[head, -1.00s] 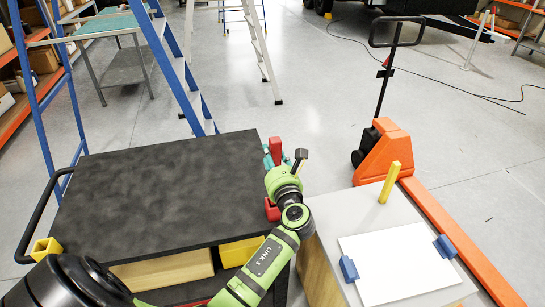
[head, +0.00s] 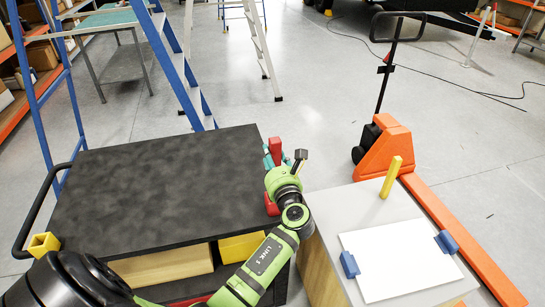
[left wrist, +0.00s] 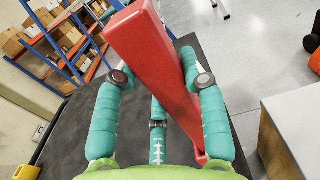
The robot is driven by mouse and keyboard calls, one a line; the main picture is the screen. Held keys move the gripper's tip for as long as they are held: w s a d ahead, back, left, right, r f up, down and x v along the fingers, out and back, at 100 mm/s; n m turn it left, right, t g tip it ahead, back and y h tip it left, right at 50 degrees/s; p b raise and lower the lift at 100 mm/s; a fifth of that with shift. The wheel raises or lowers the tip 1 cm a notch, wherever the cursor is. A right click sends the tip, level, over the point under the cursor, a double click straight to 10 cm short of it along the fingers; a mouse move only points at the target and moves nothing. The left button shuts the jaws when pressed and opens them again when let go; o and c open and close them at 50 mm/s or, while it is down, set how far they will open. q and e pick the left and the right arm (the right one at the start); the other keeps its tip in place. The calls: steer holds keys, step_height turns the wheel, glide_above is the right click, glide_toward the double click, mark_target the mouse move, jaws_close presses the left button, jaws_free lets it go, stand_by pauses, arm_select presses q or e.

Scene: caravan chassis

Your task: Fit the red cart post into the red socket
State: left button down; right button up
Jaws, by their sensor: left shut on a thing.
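My left gripper (head: 274,156) is at the right edge of the black-topped cart (head: 150,190), its teal fingers closed around the red cart post (left wrist: 150,55). In the left wrist view the post runs at a slant between the fingers, with its broad end toward the top. In the head view a red end of the post (head: 275,145) shows beyond my green wrist. Another red piece (head: 271,207) shows beside the wrist at the cart edge; I cannot tell whether it is the post or the red socket. My right gripper is not in view.
A yellow socket (head: 43,245) sits at the cart's near left corner. To the right, a grey-topped bench (head: 335,222) carries a yellow post (head: 391,177) and a white sheet (head: 400,262) with blue clips. An orange pallet jack (head: 385,150) stands behind it. The cart top is clear.

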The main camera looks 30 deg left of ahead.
arm_select(q)
steer(key=shift+f+b, duration=1.25)
steer(key=shift+f, duration=0.55)
steer(key=c, duration=0.6)
jaws_free()
steer(key=shift+c, duration=0.2)
steer(key=v, duration=1.2)
